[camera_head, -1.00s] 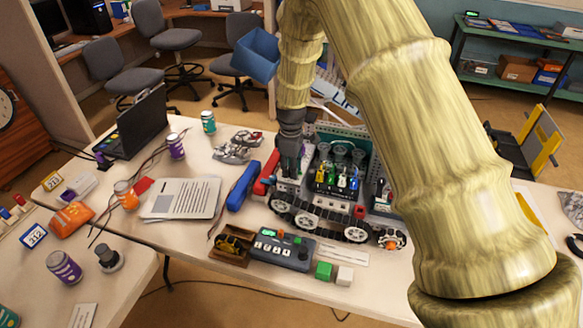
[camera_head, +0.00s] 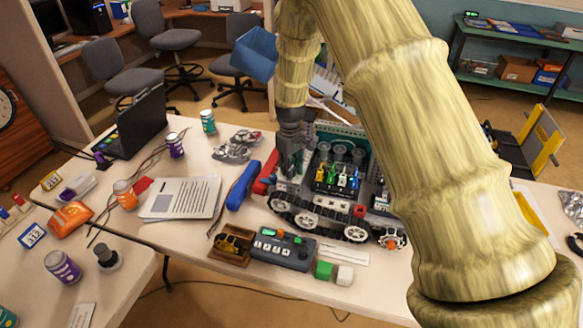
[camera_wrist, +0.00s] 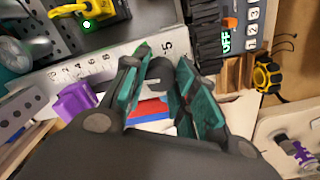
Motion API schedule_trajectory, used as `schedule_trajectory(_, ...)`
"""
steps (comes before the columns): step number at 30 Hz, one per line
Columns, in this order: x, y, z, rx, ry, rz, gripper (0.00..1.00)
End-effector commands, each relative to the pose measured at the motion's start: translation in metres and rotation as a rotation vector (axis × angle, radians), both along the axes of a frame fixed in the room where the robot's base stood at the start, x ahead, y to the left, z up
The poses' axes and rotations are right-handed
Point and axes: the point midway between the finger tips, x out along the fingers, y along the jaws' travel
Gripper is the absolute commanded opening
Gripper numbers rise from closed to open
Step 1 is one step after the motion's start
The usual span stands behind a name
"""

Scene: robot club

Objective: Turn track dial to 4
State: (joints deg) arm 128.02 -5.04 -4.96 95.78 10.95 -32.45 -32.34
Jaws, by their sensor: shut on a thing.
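The tracked robot (camera_head: 330,205) stands on the white table, with a numbered pale strip (camera_wrist: 95,68) along its side in the wrist view. My gripper (camera_head: 287,175) points down at the robot's left end. In the wrist view my gripper (camera_wrist: 165,85) has its teal-padded fingers on either side of a small dark grey knob (camera_wrist: 158,72), which I take for the track dial. The gripper is shut on it. The fingers hide much of the dial, and I cannot read its setting. A purple knob (camera_wrist: 76,102) stands apart to the left.
My arm hides the table's right part.

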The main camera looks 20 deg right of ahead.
Motion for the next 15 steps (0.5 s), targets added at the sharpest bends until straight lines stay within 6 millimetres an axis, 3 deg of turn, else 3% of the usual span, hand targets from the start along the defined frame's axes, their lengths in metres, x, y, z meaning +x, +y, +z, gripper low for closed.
schedule_trajectory(15, 0.0032, -0.0018, 0.0023, -0.002, -0.008, -0.488, 0.04)
